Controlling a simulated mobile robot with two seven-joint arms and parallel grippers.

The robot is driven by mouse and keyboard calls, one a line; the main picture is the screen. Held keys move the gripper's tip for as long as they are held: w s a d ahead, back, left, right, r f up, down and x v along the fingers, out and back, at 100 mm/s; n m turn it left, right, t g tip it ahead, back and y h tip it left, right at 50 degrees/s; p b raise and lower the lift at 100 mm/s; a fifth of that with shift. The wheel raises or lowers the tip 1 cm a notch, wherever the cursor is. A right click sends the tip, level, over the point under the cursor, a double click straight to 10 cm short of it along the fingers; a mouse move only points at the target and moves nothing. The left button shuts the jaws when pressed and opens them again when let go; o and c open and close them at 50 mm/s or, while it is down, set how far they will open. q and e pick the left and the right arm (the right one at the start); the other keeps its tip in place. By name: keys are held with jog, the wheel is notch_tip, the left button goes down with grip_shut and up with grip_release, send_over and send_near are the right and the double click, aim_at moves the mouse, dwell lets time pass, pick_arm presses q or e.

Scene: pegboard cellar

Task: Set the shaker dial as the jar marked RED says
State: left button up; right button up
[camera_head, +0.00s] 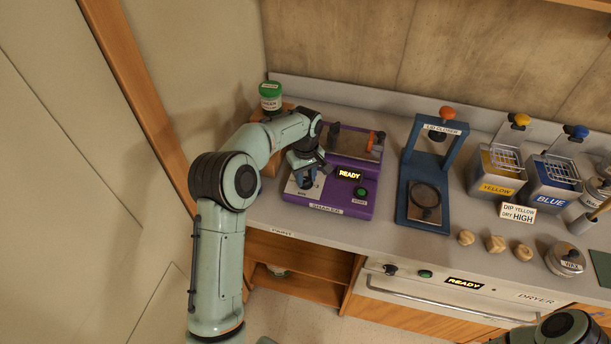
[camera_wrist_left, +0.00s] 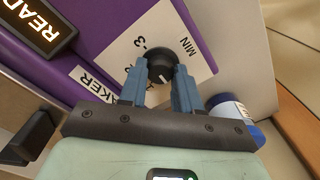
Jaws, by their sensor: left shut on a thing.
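The purple shaker (camera_head: 338,207) stands on the counter at the left, its display reading READY. My left gripper (camera_head: 303,181) reaches over its white dial plate. In the left wrist view the fingers of the left gripper (camera_wrist_left: 161,88) are shut on the black dial knob (camera_wrist_left: 161,63), one on each side. A short pale mark shows on the knob. A 3 and MIN are legible on the plate; other figures are partly covered, so I cannot read the setting. A green-lidded jar (camera_head: 270,97) stands behind my left arm. I make out no jar marked RED.
A blue lid-closer frame (camera_head: 404,174) stands right of the shaker. Yellow (camera_head: 497,186) and blue (camera_head: 549,196) dip tanks follow, with wooden knobs (camera_head: 495,243) in front. In the left wrist view a blue-and-white jar (camera_wrist_left: 232,110) is beside the right finger. The dryer (camera_head: 440,291) is below.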

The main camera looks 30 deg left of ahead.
pick_arm(q)
jog(key=m, duration=1.1)
jog(key=shift+m, duration=0.3)
jog(key=m, duration=1.1)
jog(key=shift+m, duration=0.5)
jog(key=o, duration=1.1)
jog(key=shift+c, duration=0.2)
